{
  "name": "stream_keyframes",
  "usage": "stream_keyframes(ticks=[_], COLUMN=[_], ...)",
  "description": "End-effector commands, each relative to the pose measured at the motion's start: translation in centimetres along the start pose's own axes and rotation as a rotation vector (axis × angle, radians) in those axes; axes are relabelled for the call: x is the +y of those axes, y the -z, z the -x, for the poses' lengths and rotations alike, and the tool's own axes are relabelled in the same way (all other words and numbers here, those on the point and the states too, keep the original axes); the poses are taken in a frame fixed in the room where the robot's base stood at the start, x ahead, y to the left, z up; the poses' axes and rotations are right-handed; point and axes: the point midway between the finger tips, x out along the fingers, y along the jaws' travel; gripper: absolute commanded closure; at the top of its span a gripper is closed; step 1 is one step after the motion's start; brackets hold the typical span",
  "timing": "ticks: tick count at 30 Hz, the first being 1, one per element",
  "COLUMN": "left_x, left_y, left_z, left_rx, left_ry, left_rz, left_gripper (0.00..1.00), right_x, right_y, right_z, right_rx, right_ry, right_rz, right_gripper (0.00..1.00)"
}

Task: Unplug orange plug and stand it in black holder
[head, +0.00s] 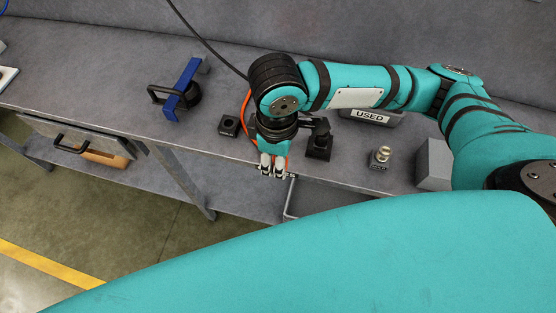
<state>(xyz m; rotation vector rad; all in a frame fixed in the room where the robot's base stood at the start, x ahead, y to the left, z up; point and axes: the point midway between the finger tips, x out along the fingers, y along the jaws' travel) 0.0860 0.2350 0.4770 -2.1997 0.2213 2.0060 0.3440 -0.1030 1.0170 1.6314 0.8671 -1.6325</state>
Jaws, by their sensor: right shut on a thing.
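My right gripper (272,172) hangs over the front edge of the grey bench, fingers pointing down and towards me. It is shut; an orange cable (246,108) runs down behind it, and the orange plug itself is mostly hidden by the fingers. A low square black block with a round opening (229,126), which looks like the holder, sits on the bench just left of the gripper. A taller black block (319,146) stands just right of the gripper, with a dark part on top. My left gripper is out of view.
A blue clamp-like bracket with a black handle (183,93) stands at the left. A grey bin labelled USED (370,116), a small metal fitting on a base (381,157) and a grey box (434,164) are at the right. A drawer with a black handle (74,143) hangs under the bench.

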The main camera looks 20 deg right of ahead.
Motion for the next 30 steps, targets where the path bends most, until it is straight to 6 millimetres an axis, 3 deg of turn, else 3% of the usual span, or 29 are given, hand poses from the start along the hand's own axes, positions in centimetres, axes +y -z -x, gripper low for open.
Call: stream_keyframes(ticks=[30], left_x=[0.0], left_y=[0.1], left_z=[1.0], left_rx=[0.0], left_ry=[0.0], left_rz=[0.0], left_gripper=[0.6], right_x=[3.8], right_y=[1.6], right_z=[0.1], right_rx=[0.001], right_ry=[-0.001], right_rz=[-0.002], right_gripper=[1.0])
